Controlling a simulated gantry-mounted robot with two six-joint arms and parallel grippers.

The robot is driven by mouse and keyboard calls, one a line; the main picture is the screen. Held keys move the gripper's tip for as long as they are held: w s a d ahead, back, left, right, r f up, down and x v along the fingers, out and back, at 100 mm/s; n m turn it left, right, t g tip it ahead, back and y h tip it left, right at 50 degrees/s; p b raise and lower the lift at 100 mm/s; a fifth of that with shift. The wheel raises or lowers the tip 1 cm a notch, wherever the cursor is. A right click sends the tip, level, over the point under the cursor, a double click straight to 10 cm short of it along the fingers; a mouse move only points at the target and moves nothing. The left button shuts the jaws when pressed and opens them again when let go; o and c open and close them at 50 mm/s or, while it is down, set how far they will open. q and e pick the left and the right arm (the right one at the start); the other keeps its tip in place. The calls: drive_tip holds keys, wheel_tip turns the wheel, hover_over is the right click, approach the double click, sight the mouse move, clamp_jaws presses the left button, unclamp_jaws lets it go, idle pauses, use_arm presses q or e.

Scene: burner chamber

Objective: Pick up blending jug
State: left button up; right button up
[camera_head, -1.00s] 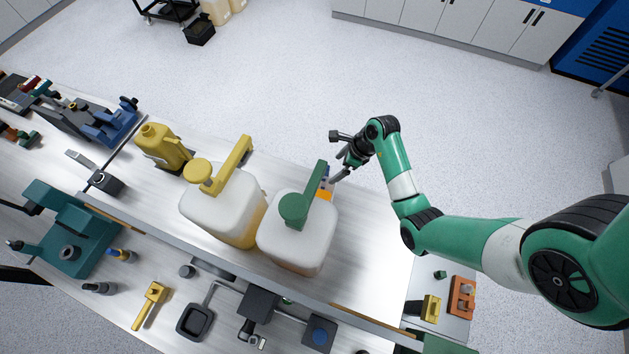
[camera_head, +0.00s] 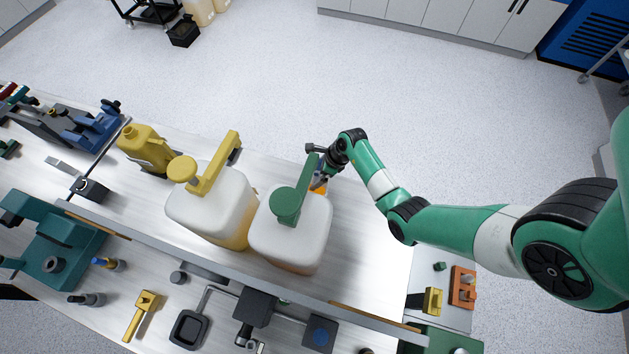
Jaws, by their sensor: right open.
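Two large white jugs stand upright side by side on the bench's raised shelf. One has a green cap and handle (camera_head: 294,240). The other has a yellow cap and handle (camera_head: 212,208). I cannot tell by a label which is the blending jug. My right gripper (camera_head: 319,182) is open at the far end of the green handle, partly hidden behind it. I cannot tell whether it touches the handle. A small orange and blue item beside the green-capped jug is mostly hidden by the gripper and jug. My left gripper is not in view.
A yellow bottle (camera_head: 145,150) stands left of the jugs. The shelf (camera_head: 365,265) is bare to the right of the green-capped jug. Below it are a teal machine (camera_head: 50,240), a black pan (camera_head: 188,330) and a yellow tool (camera_head: 143,315). Open floor lies behind the bench.

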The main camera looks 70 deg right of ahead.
clamp_jaws()
idle(0.3)
drive_tip(key=shift+d+r, duration=0.1)
drive_tip(key=shift+r, duration=0.1)
drive_tip(key=shift+d+r, duration=0.15)
drive_tip(key=shift+r, duration=0.3)
wheel_tip(320, 180, up, 5)
drive_tip(key=shift+r+p, duration=0.2)
drive_tip(key=shift+p, duration=0.75)
drive_tip(key=shift+r, duration=0.3)
drive_tip(key=w+d+b, duration=0.1)
drive_tip(key=d+b, duration=0.8)
drive_tip(key=d, duration=1)
drive_tip(key=shift+w+d+f+b, duration=0.15)
drive_tip(key=shift+w+b, duration=0.2)
